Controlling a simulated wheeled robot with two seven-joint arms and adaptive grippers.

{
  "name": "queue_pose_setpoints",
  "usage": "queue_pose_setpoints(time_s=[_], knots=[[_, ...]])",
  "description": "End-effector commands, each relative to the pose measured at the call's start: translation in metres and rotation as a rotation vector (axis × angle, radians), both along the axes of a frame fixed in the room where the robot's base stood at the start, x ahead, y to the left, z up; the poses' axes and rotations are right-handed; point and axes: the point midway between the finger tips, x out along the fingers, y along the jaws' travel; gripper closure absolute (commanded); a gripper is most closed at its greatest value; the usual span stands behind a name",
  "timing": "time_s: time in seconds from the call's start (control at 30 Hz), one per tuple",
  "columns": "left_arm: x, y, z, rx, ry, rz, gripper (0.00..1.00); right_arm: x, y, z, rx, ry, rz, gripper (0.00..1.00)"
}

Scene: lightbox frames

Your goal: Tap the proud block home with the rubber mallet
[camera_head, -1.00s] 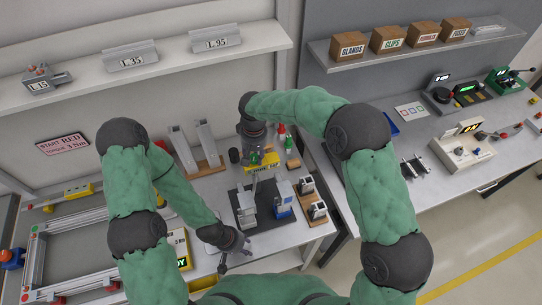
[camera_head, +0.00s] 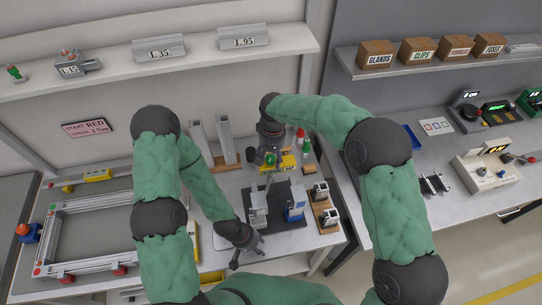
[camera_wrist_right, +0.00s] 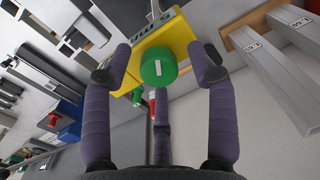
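My right gripper (camera_wrist_right: 164,64) is open in the right wrist view, its fingers spread either side of a green round piece (camera_wrist_right: 158,68) with a white mark. Gaps show between that piece and the fingertips. A yellow body (camera_wrist_right: 176,36) is behind it; I cannot tell whether the green piece is a mallet head. In the head view my right gripper (camera_head: 270,156) is above the yellow body (camera_head: 287,163). A dark fixture plate (camera_head: 277,222) carries a grey block (camera_head: 258,208) and a blue-and-white block (camera_head: 295,206); which sits proud is unclear. My left gripper (camera_head: 248,250) is open and empty before the plate.
Two upright metal profiles (camera_head: 226,139) stand behind the fixture. Red and green bottles (camera_head: 301,142) stand by the right gripper. A wooden holder (camera_head: 329,220) stands right of the fixture. An aluminium frame (camera_head: 88,202) covers the left table. Instruments (camera_head: 488,172) occupy the right bench.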

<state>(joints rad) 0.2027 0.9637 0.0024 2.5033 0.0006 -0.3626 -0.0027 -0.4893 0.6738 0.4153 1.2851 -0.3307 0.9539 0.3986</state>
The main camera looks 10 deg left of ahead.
Motion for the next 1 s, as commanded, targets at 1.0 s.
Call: queue_pose_setpoints(time_s=[1.0], knots=[[0.000, 0.000, 0.000, 0.000, 0.000, 0.000, 0.60, 0.002, -0.004, 0.118, 0.000, -0.001, 0.000, 0.42]])
